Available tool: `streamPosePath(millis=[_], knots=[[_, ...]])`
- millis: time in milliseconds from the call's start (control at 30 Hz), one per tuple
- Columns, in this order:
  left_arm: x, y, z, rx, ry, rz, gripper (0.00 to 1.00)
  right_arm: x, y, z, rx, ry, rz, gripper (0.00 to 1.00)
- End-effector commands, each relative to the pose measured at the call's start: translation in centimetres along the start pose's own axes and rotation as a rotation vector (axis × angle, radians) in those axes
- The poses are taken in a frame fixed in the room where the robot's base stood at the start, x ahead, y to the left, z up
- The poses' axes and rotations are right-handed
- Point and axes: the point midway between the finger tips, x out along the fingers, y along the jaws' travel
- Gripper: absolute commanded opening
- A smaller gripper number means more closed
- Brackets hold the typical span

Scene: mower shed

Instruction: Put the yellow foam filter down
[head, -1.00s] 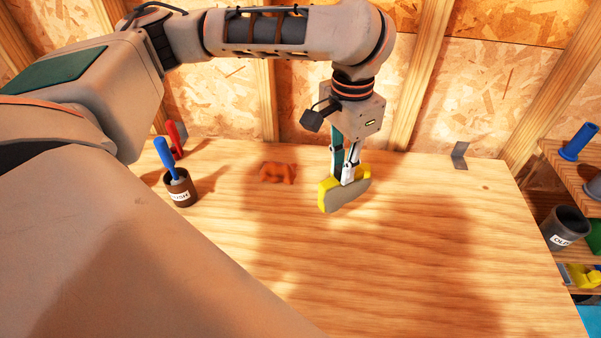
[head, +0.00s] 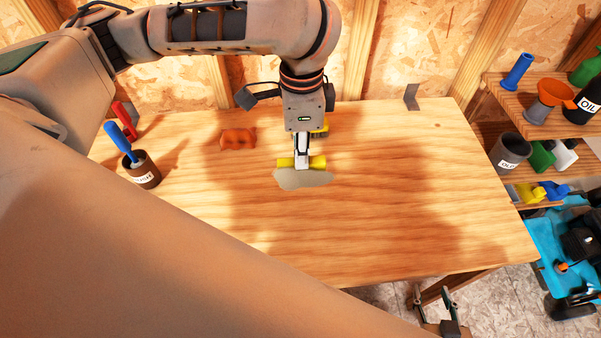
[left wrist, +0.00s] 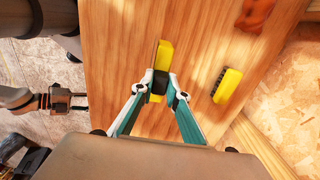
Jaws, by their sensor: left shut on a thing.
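The yellow foam filter (head: 317,162) has a flat grey face and is over the back middle of the wooden bench (head: 400,200). My left gripper (head: 302,165) points down and is shut on it. In the left wrist view the filter (left wrist: 165,55) shows between the teal-backed fingers (left wrist: 158,84). I cannot tell whether its lower edge touches the bench. My right gripper (head: 431,296) is low in front of the bench's front edge, its fingers apart and empty.
A yellow brush with dark bristles (left wrist: 227,85) lies behind the filter, mostly hidden in the head view. An orange crumpled thing (head: 238,139) lies to the left. A brown cup (head: 143,173) with a blue-handled tool stands further left.

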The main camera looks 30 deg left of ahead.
Motion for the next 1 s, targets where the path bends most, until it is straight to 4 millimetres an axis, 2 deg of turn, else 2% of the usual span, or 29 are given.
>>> streamPosePath(millis=[33, 100, 300, 500, 667, 967, 1000], knots=[[1.3, 0.1, 0.0, 0.000, -0.002, 0.005, 0.00, 0.3, 0.1, 0.5, -0.001, -0.001, 0.001, 0.40], [2.2, 0.1, 0.0, -0.001, -0.001, 0.004, 0.00, 0.4, 0.1, 0.8, -0.002, -0.003, 0.002, 0.40], [3.5, 0.0, 0.0, 0.000, 0.000, 0.000, 0.00, 0.7, 0.1, 1.4, -0.003, -0.008, 0.003, 0.40], [6.4, 0.1, 0.0, 0.000, -0.001, 0.004, 0.00, 1.2, 0.0, 2.5, -0.002, -0.014, 0.002, 0.40], [7.0, 0.0, 0.0, -0.001, 0.001, 0.000, 0.00, 1.3, -0.1, 3.0, -0.002, -0.019, 0.001, 0.40], [7.0, 0.0, 0.0, -0.002, 0.000, 0.000, 0.00, 1.1, 0.0, 2.5, -0.003, -0.016, 0.003, 0.40], [7.0, 0.0, 0.0, -0.002, 0.000, 0.000, 0.17, 1.1, 0.1, 2.4, -0.003, -0.015, 0.003, 0.40]])
